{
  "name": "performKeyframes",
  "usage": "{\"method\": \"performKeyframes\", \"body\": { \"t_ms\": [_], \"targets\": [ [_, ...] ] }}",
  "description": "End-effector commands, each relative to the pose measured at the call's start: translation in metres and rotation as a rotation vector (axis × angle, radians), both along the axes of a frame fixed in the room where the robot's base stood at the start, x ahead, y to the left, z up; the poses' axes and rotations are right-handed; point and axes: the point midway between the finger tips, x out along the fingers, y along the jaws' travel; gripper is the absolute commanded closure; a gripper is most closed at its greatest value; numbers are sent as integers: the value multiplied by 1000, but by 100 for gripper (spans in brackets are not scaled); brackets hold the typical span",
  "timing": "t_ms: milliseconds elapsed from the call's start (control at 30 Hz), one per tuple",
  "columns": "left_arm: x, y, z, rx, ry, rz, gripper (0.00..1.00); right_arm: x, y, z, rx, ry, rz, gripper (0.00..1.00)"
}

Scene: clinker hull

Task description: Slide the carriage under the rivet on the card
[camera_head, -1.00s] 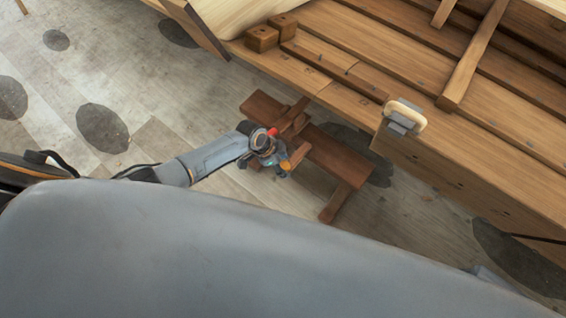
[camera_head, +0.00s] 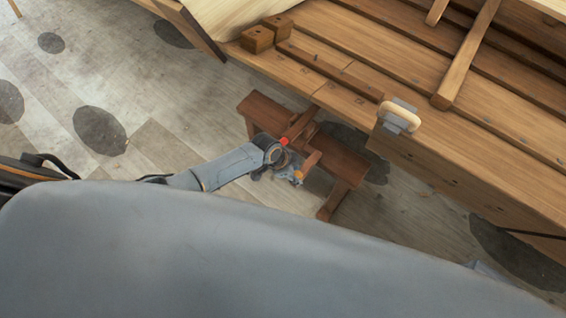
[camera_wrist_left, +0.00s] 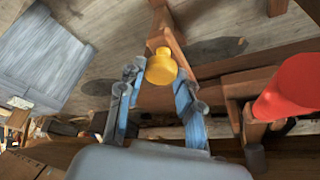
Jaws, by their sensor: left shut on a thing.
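A brown wooden carriage (camera_head: 301,122) sits across a low wooden bench (camera_head: 340,158) on the floor beside the hull. A red knob (camera_head: 283,141) and an orange-yellow knob (camera_head: 298,175) show at its near side. In the left wrist view the yellow knob (camera_wrist_left: 161,68) stands between the blue fingers, and the red knob (camera_wrist_left: 290,88) is large at the right. My left gripper (camera_head: 285,172) is shut on the yellow knob; its exact contact is hard to see. I cannot make out the rivet or the card. My right gripper is not in view.
The planked hull (camera_head: 340,85) runs along the bench's far side. Two wooden blocks (camera_head: 257,39) and a pale handle on a grey block (camera_head: 401,117) sit on its edge. Open floor (camera_head: 150,150) lies to the left.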

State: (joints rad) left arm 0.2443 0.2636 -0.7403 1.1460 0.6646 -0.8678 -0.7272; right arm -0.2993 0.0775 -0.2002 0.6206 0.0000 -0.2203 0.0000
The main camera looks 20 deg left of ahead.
Motion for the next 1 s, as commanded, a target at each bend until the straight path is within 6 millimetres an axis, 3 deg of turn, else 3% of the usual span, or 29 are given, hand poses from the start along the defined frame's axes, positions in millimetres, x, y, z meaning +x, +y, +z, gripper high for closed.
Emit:
{"method": "performKeyframes", "body": {
  "t_ms": [33, 200, 500, 700, 1000],
  "targets": [
    [-8, -19, 3, -9, 5, -4, 100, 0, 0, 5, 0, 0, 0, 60],
    [-23, -63, 2, -8, 4, -4, 100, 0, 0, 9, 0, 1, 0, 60],
    [-44, -118, 1, -5, 3, -2, 100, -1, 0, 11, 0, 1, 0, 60],
    [-49, -132, 0, -3, 3, -2, 100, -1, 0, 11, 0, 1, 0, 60],
    [-49, -134, 0, -2, 2, 0, 100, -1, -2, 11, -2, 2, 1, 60]
  ]
}}
